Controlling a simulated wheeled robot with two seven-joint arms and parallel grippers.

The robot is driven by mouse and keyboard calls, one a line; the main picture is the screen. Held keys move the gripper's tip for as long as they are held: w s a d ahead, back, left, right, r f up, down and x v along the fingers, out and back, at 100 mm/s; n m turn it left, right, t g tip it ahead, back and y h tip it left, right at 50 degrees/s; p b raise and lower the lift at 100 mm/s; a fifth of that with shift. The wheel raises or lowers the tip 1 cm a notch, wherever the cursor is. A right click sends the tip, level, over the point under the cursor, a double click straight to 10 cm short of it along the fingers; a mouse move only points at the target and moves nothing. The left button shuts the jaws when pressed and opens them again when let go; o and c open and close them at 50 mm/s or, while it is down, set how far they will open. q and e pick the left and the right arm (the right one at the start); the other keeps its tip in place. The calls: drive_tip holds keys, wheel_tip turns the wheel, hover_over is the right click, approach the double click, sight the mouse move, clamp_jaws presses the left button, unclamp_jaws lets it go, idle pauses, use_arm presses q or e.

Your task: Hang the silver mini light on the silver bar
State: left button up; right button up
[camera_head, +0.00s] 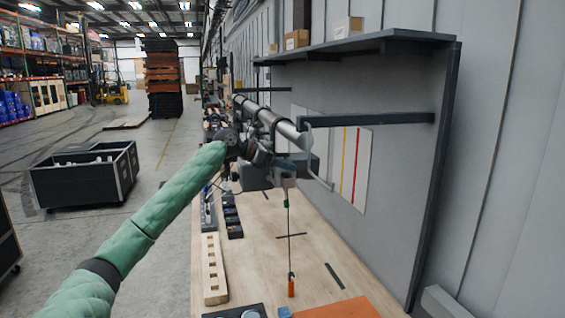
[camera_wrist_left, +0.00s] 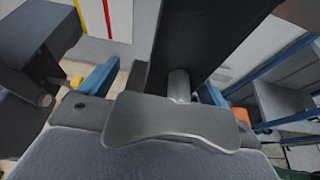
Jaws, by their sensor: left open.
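The silver bar (camera_head: 284,127) runs out along the wall above the bench, with its near end by a dark bracket. My left gripper (camera_head: 292,167) is just below the near end of the bar, partly hidden by its own wrist. In the left wrist view its blue fingers (camera_wrist_left: 152,90) stand apart, on either side of a dark beam and a short silver cylinder (camera_wrist_left: 179,86). I cannot tell whether the cylinder is the bar or the silver mini light. I cannot pick out the mini light with certainty. My right gripper is not in view.
A dark bracket arm (camera_head: 370,120) and a shelf (camera_head: 365,45) with small boxes jut from the wall. A cord with an orange end (camera_head: 291,287) hangs above the wooden bench (camera_head: 262,262). A slotted wooden block (camera_head: 214,270) lies on its left side.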

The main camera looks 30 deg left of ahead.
use_arm(q)
drive_tip(key=shift+s+a+b, duration=0.45)
drive_tip(key=shift+b, duration=0.15)
drive_tip(key=b+v, duration=0.3)
drive_tip(key=v, duration=0.3)
drive_tip(key=shift+s+r, duration=0.15)
drive_tip(key=shift+r, duration=0.25)
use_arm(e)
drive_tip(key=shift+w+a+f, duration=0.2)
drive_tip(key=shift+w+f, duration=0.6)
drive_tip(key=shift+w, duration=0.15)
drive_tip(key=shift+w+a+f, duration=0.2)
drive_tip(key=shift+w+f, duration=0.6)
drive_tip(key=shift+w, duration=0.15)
